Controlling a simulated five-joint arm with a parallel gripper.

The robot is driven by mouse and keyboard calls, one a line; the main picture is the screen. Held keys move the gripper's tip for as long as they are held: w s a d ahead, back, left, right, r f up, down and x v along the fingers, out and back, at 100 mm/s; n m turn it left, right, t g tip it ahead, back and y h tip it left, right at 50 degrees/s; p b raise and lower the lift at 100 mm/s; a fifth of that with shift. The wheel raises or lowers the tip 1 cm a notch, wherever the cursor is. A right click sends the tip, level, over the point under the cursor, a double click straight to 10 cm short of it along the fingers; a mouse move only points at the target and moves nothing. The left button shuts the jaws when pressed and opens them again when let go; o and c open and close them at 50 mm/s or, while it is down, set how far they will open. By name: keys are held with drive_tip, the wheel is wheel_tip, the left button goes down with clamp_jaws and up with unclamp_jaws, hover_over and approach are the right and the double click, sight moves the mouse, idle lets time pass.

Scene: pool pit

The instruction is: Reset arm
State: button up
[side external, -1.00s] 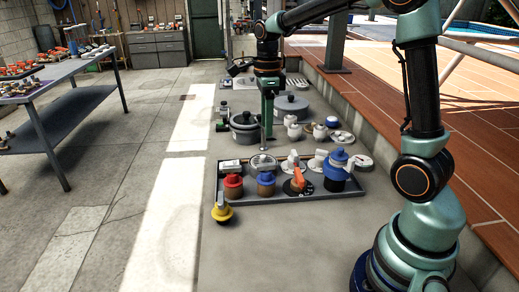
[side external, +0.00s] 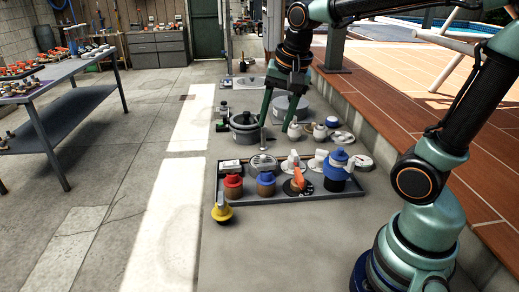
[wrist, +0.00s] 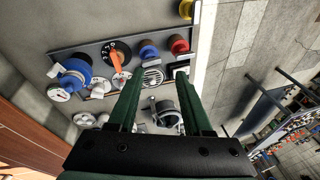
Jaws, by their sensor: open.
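My gripper (side external: 278,122) is open in the side external view, its two green fingers spread and pointing down above the back part of the pit floor. Nothing shows between the fingers. In the wrist view the gripper (wrist: 160,100) is also open and empty, its fingers reaching up from the lower middle. A grey tray (side external: 290,197) of pool valves and fittings lies in front of the gripper in the side external view. It holds a red-topped valve (side external: 233,186), a blue-topped valve (side external: 265,182), an orange-handled dial valve (side external: 298,179) and a larger blue valve (side external: 336,170).
A grey pot-like housing (side external: 245,133) stands left of the gripper. White fittings (side external: 320,130) stand to its right. A workbench (side external: 60,92) is far left. A brown tiled deck (side external: 478,150) borders the right.

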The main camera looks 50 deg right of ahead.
drive_tip(key=s+a+n, duration=0.1)
drive_tip(key=n, duration=0.2)
drive_tip(key=s+a+n+t, duration=0.1)
drive_tip(key=s+n, duration=0.1)
drive_tip(key=n, duration=0.2)
drive_tip(key=s+a+n+t, duration=0.1)
drive_tip(key=s+n, duration=0.1)
drive_tip(key=n, duration=0.2)
drive_tip(key=shift+a+f, duration=0.1)
drive_tip(key=shift+f, duration=0.2)
